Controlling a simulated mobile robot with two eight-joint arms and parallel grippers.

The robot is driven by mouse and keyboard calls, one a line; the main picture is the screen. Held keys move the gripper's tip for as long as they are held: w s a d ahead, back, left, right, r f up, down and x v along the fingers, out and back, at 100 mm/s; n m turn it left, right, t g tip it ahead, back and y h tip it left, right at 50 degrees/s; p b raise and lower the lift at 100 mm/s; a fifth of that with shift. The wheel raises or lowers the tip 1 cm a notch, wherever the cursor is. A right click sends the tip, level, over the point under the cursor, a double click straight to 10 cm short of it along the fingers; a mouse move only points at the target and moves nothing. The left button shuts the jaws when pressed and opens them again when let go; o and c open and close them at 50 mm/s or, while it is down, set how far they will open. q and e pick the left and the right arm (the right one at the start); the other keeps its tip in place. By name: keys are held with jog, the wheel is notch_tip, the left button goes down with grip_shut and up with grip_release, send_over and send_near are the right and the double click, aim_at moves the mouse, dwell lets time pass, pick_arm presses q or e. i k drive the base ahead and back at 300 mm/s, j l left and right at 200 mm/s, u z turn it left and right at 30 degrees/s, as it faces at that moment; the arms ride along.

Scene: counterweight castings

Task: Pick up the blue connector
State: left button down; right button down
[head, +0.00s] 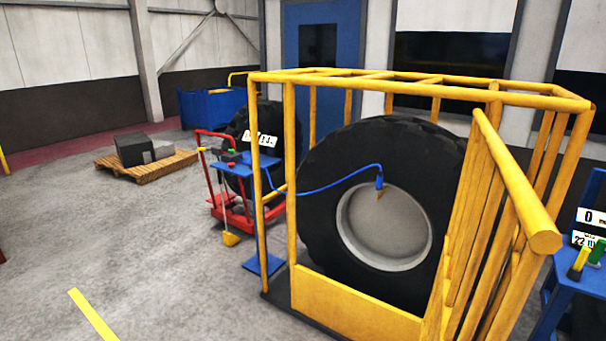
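The blue connector (379,182) shows in the head view at the end of a blue hose (325,187). It has a small brass-coloured tip and sits at the upper edge of a grey wheel rim (385,228). The rim is in a large black tyre (330,210) standing inside a yellow cage (289,180). I cannot tell whether the connector is attached to the rim or only hangs in front of it. Neither of my grippers is in view.
A blue stand with a display (262,158) is left of the cage, beside a red trolley (232,215) holding another tyre. A wooden pallet (150,174) with grey blocks lies further left. Another blue stand (565,285) is at right.

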aim_at(380, 182)
jog(key=i+j, duration=0.8)
jog(key=j, duration=0.2)
jog(key=i+j, duration=0.25)
jog(key=i, duration=0.25)
jog(key=i+j, duration=0.25)
jog(key=i, duration=0.25)
jog(key=i+j, duration=0.2)
jog(key=i, duration=0.35)
jog(key=i+j, duration=0.25)
jog(key=i, duration=0.25)
jog(key=i+j, duration=0.25)
jog(key=i, duration=0.25)
